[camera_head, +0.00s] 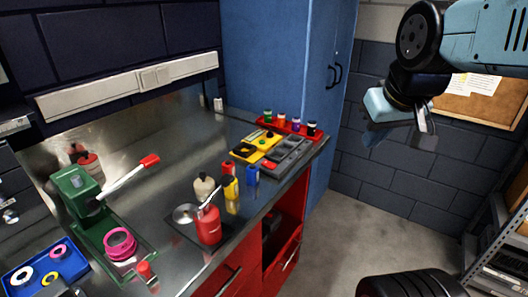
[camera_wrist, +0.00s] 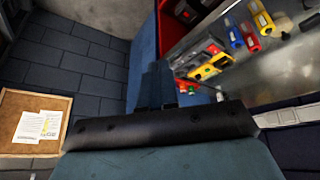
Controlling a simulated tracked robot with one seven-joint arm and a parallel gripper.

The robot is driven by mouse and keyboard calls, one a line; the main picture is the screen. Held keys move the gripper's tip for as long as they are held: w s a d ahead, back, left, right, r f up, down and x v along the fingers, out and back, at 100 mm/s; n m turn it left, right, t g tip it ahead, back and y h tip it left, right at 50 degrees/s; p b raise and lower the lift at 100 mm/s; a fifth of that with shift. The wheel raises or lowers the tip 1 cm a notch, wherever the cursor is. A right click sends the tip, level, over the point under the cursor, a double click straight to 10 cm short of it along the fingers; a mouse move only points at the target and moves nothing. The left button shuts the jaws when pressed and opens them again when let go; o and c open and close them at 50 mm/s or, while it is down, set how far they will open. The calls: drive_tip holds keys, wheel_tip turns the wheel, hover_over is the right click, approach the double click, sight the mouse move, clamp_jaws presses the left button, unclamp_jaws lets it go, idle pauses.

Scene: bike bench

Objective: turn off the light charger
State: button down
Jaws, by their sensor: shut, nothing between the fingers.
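A grey block with dark slots (camera_head: 287,156) lies near the right end of the steel bench, with a small red part at its near end; it looks like the light charger, though I cannot tell for sure. In the wrist view the same grey block (camera_wrist: 196,57) shows small, beside a yellow item. I cannot read the state of any switch. My gripper (camera_head: 424,122) is at the upper right, over the floor, well to the right of the bench and apart from everything. It is shut and empty. Its fingers show in the wrist view (camera_wrist: 158,86).
A yellow case (camera_head: 262,141) and a red rack of small bottles (camera_head: 290,124) adjoin the grey block. Several small bottles and a red oil can (camera_head: 208,225) stand nearer. A blue cabinet (camera_head: 275,60) borders the bench. A metal shelf (camera_head: 505,235) stands right.

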drive_tip(key=w+a+n+g, duration=0.2)
drive_tip(key=w+a+n, duration=0.5)
drive_tip(key=w+n, duration=0.55)
drive_tip(key=n+g+y, duration=0.1)
drive_tip(key=n+g, duration=0.2)
drive_tip(key=n, duration=1.2)
hover_over(266, 163)
drive_tip(key=s+d, duration=0.1)
drive_tip(key=shift+m, duration=0.25)
drive_tip(key=shift+s+d+f, duration=0.1)
drive_tip(key=shift+f, duration=1.4)
drive_tip(key=shift+d+f, duration=0.1)
drive_tip(key=shift+f, duration=1.35)
drive_tip(key=shift+f, duration=0.15)
drive_tip(key=f, duration=0.4)
drive_tip(key=a+f, duration=0.1)
drive_tip(key=f, duration=0.4)
drive_tip(key=w+f, duration=0.1)
drive_tip(key=f, duration=0.3)
drive_tip(key=shift+a+f, duration=0.15)
drive_tip(key=shift+f, duration=0.15)
